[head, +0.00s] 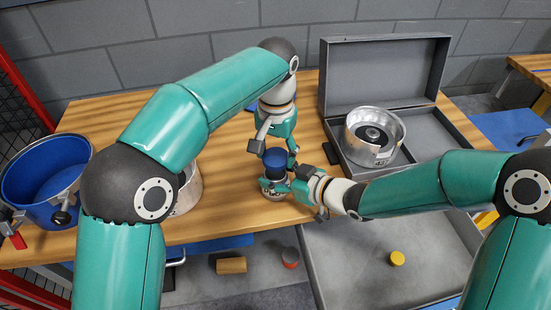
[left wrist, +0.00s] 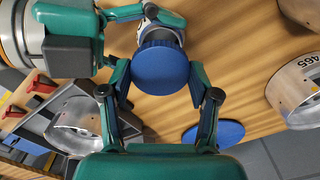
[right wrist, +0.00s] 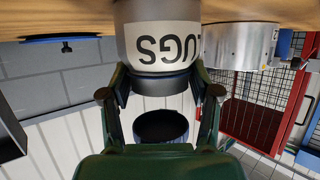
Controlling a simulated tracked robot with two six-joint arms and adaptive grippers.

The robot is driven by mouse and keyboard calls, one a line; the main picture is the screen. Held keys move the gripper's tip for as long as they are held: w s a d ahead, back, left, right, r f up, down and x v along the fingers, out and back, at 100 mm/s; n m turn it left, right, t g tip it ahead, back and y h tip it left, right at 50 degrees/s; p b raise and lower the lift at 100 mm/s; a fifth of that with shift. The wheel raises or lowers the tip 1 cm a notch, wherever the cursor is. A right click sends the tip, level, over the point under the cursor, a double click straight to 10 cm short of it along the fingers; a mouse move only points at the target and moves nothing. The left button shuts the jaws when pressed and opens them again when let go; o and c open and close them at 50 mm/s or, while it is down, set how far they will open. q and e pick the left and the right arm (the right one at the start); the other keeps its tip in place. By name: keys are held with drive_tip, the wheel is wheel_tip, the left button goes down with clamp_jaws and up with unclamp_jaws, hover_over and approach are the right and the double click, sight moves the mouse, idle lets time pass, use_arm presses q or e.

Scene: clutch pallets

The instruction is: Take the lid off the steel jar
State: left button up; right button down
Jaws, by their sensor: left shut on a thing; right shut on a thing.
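The steel jar (head: 273,190) stands near the table's front edge. It carries a white label with dark letters in the right wrist view (right wrist: 163,45). My right gripper (head: 291,186) is shut on the jar from the right. My left gripper (head: 274,150) is shut on the round blue lid (head: 275,160) directly above the jar. In the left wrist view the lid (left wrist: 161,68) sits between the left fingers and covers most of the jar. In the right wrist view a gap shows between the jar's rim and a dark disc (right wrist: 161,126), apparently the lid's underside.
A blue-lined drum (head: 45,185) stands at the left, and a steel drum (head: 188,190) is partly behind my left arm. An open grey case (head: 440,120) holds a steel pan (head: 372,150). A flat blue disc (left wrist: 213,132) lies on the table. A grey bin (head: 340,265) is below the edge.

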drive_tip(key=shift+c, duration=1.4)
unclamp_jaws()
drive_tip(key=shift+f, duration=0.25)
drive_tip(key=shift+o, duration=0.5)
drive_tip(key=shift+r, duration=0.15)
drive_tip(key=shift+d, duration=0.1)
